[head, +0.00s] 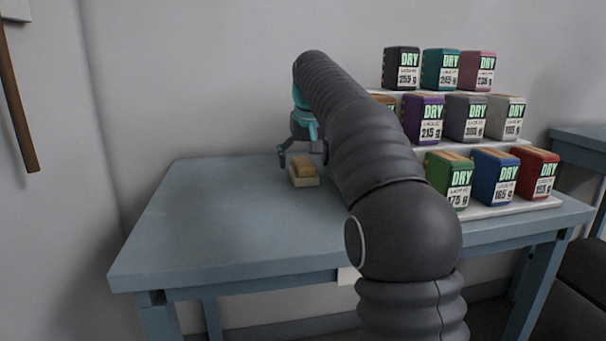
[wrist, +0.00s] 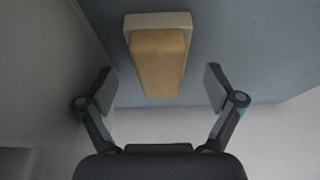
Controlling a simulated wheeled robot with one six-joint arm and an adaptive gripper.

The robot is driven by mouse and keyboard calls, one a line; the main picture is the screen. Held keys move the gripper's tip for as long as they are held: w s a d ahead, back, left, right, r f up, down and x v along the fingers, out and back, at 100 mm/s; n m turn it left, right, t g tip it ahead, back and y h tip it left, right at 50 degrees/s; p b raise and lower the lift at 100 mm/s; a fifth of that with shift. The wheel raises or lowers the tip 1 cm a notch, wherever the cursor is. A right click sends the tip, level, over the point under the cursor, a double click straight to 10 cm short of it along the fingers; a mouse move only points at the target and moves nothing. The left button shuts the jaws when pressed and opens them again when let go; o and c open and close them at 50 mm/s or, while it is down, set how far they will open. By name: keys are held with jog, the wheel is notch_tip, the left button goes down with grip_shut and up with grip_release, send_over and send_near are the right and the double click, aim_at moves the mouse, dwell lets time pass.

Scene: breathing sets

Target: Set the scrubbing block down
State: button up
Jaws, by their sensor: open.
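The scrubbing block (head: 304,178) rests on the blue-grey table (head: 225,215), left of my arm. It has a tan upper part and a paler, wider base. In the wrist view the block (wrist: 159,60) is at the top centre, beyond and between the fingertips. My gripper (head: 303,153) is just behind and above the block in the head view, partly hidden by my arm. In the wrist view my gripper (wrist: 160,90) has its fingers spread wide, with a gap on both sides of the block. It is open and empty.
A stepped white rack (head: 505,208) on the right of the table holds several DRY boxes (head: 497,175). The table's left half is clear. A wall stands behind the table, and a brown rod (head: 18,110) hangs on the left wall.

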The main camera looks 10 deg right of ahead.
aim_at(303, 161)
jog(key=x, duration=0.2)
jog(key=shift+w+f, duration=0.1)
jog(key=shift+f, duration=0.25)
jog(key=c, duration=1.4)
jog(key=shift+r, duration=0.1)
notch_tip(303, 161, up, 9)
jog(key=shift+w+f+p, duration=0.1)
jog(key=shift+f+p, duration=0.05)
jog(key=shift+p, duration=0.75)
jog(key=shift+r, duration=0.55)
